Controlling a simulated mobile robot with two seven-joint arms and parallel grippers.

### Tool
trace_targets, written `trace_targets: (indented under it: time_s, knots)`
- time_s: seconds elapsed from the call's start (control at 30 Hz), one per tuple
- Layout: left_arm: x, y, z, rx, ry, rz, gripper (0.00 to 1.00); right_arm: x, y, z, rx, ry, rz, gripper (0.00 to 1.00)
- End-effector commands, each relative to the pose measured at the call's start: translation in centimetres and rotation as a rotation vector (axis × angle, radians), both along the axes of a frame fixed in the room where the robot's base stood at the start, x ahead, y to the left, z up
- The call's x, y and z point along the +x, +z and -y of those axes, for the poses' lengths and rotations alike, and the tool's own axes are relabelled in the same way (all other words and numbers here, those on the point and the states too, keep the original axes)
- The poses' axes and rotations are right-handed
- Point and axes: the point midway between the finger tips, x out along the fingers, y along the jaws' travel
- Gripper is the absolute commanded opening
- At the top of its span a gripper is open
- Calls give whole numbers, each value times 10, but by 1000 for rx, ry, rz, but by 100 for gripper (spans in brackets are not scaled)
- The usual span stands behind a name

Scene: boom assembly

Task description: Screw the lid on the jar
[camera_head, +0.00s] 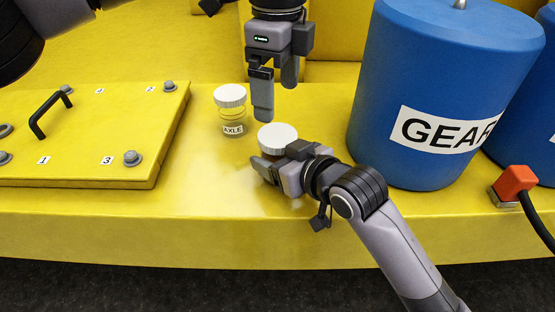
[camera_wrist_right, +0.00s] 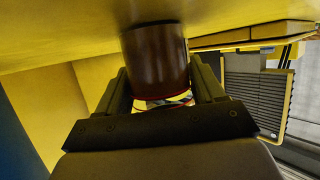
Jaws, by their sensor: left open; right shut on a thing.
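A dark brown jar (camera_wrist_right: 155,60) stands between the fingers of my right gripper (camera_head: 272,163), which is shut on it. In the head view, a white lid (camera_head: 277,136) is on top of this jar, and the hand covers much of the jar's body. I cannot tell how tightly the lid sits. My left gripper (camera_head: 277,100) points down just above the lid, open and empty, apart from it.
A clear jar labelled AXLE (camera_head: 233,128) with a white lid stands just left. A large blue GEAR drum (camera_head: 420,80) is at the right, beside a red-capped connector (camera_head: 515,183). A bolted yellow plate with a black handle (camera_head: 48,113) lies left. The ledge's front is clear.

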Motion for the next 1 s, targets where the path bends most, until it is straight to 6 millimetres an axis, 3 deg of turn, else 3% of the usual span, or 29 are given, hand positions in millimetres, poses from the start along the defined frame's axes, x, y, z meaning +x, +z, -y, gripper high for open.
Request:
trace_targets:
  time_s: [0.47,0.83,1.0]
  knots:
    - [0,0,0,0,-370,-1,93,0,0,0,0,0,0,0]
    - [0,-1,0,0,-387,-1,93,0,0,0,0,0,0,0]
    - [0,-14,0,-1,-386,-3,93,0,0,0,0,0,0,0]
